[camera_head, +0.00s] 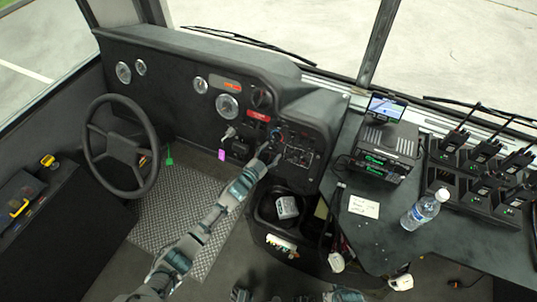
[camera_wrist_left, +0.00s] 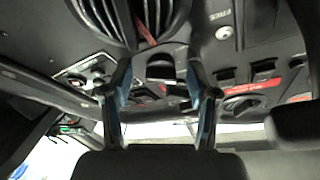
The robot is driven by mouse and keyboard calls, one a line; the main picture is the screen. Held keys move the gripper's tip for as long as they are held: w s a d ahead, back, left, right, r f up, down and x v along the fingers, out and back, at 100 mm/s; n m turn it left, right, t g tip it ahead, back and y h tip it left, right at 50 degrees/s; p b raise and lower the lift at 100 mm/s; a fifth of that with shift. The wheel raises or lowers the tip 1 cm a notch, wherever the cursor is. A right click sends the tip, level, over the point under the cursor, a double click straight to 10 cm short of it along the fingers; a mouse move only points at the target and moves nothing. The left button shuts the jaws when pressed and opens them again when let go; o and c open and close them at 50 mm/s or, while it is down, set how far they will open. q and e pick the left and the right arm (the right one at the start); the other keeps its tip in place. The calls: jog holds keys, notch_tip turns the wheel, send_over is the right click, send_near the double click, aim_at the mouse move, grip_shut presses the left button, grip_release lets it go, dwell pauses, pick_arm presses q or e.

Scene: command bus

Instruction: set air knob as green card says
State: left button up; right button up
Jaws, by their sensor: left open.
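My left gripper (camera_head: 270,153) reaches to the right part of the dashboard, by the switch panel (camera_head: 299,150). In the left wrist view my left gripper (camera_wrist_left: 160,100) is open, its blue-edged fingers apart with nothing clearly held between them. Beyond the fingers is a dark panel, with a dark rounded control (camera_wrist_left: 160,70) between them and another on a light plate (camera_wrist_left: 86,72) to the left. I cannot tell which control is the air knob. A small green card (camera_head: 169,158) hangs near the steering wheel; its writing is too small to read.
The steering wheel (camera_head: 120,146) is at the left. A pink tag (camera_head: 221,154) hangs below the dashboard. On the right desk are a paper note (camera_head: 363,206), a water bottle (camera_head: 425,208), a radio unit (camera_head: 383,150) and several handheld radios. A round vent (camera_wrist_left: 130,15) overhangs the wrist view.

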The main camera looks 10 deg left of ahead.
pick_arm(q)
jog(key=v, duration=1.2)
